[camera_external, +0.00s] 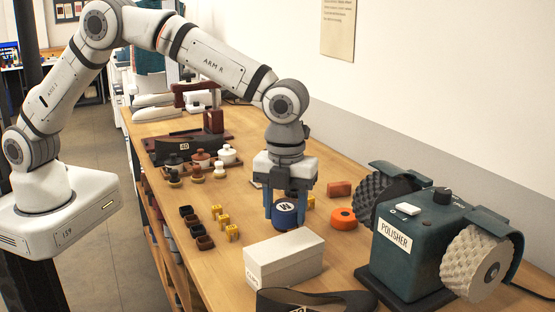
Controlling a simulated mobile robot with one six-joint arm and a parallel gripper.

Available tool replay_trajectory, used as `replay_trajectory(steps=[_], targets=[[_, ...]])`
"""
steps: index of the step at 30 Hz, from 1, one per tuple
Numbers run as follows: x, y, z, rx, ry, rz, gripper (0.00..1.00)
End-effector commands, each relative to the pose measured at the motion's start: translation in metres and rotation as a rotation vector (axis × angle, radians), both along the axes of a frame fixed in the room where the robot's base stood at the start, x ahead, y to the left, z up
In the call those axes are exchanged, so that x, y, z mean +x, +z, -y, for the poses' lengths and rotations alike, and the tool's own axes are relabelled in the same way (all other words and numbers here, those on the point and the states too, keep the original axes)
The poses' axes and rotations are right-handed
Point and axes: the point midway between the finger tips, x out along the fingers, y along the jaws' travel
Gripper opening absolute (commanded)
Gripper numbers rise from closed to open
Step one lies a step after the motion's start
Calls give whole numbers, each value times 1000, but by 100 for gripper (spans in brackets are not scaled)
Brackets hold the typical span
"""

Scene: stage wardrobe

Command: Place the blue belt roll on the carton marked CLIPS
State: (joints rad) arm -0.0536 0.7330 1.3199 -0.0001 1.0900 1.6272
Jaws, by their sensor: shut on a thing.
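The blue belt roll (286,220), dark blue with a pale marked disc facing the camera, is between the blue fingers of my gripper (285,215). My gripper points down and is shut on the roll. I cannot tell whether the roll touches the table or hangs just above it. The carton marked CLIPS (290,258) is a closed whitish box with a flat top and a small label on its front end. It stands on the table in front of the roll, apart from it. My fingers hide parts of the roll's sides.
A green polisher (408,252) stands at the right. A dark strap-like thing (318,301) lies before the carton. Small yellow pieces (232,232) and dark cups (197,229) are left.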

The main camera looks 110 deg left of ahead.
Motion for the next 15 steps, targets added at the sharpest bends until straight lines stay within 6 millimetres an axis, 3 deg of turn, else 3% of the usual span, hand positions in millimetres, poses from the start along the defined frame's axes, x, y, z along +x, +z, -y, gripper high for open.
replay_trajectory(steps=[15], targets=[[0,-50,-1,0,2,2,24]])
